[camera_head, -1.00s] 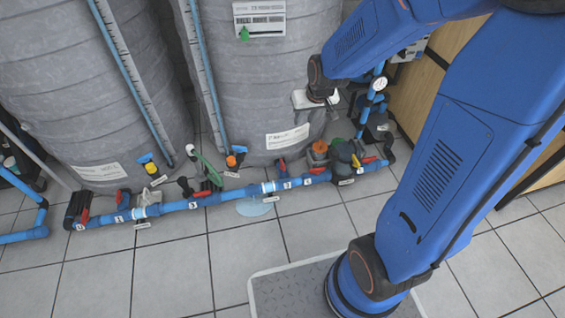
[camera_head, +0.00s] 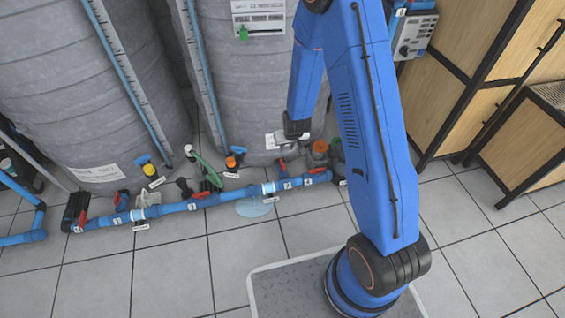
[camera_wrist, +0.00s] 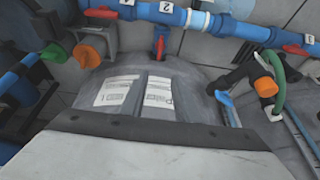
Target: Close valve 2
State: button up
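Valve 2 has a red handle (camera_wrist: 160,45) beside the blue pipe's "2" label (camera_wrist: 166,6) in the wrist view. The handle points roughly crosswise to the pipe, towards the tank. In the head view this handle (camera_head: 282,165) shows just below my wrist. In the wrist view a wide pale and dark shape, likely my gripper's body, fills the bottom; no fingertips are distinct. The handle is apart from it.
A grey tank (camera_head: 255,85) with paper labels stands behind the pipe. Other red handles (camera_wrist: 100,12) (camera_wrist: 297,50), an orange knob (camera_wrist: 90,55) and a green hose (camera_wrist: 278,95) lie close by. A wooden cabinet (camera_head: 465,90) stands at the right.

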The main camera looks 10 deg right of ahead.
send_near(283, 164)
jog(key=x, duration=0.8)
jog(key=shift+w+f, duration=0.25)
jog(key=shift+w, duration=0.05)
dwell(0.3)
grip_shut()
